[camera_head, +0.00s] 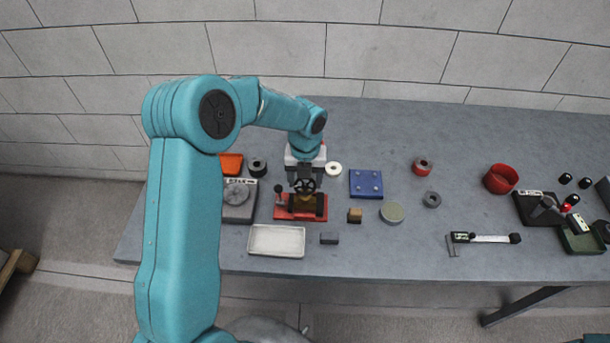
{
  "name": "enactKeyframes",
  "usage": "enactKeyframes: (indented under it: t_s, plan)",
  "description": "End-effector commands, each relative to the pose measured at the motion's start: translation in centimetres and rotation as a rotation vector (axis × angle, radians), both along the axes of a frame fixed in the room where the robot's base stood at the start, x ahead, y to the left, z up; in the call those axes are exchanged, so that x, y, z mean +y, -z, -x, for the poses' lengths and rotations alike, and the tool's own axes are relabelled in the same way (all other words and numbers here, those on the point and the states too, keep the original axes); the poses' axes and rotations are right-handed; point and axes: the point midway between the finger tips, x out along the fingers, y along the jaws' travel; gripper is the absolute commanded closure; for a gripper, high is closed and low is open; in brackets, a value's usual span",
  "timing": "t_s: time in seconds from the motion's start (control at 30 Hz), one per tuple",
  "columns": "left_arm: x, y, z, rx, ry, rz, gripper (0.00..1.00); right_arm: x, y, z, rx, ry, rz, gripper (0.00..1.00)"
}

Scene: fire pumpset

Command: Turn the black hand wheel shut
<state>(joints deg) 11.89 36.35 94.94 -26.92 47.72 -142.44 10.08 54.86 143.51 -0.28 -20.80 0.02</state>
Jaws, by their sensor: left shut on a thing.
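The black hand wheel (306,185) sits on a small brass-coloured valve body on a red base (300,207) at the left part of the grey table. My left arm comes in from the left and reaches over the table. My left gripper (304,179) points down from above and is shut on the hand wheel's rim or upper part. The exact contact is small and partly hidden by the fingers. My right gripper is not in view.
A white tray (276,241) and a grey block (329,238) lie in front of the red base. A blue plate (366,184), a wooden block (355,215) and a round disc (392,211) lie to its right. A dark-based device (239,208) stands close left.

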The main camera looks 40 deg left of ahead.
Motion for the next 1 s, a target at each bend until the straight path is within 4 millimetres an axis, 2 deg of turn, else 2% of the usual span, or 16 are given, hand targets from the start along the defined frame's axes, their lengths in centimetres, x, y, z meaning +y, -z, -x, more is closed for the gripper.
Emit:
enactKeyframes:
  t_s: [0.4,0.9,0.93,1.0]
  plan:
    - [0.01,-0.05,0.0,0.0,0.163,0.0,0.68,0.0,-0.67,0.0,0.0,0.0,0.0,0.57]
    - [0.05,-0.04,-0.04,-0.002,0.18,-0.001,0.68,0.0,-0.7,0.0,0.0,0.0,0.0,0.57]
    - [0.05,-0.04,-0.04,-0.002,0.18,-0.001,0.35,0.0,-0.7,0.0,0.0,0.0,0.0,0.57]
    - [0.05,-0.05,-0.04,-0.002,0.18,-0.001,0.12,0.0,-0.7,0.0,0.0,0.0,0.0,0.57]
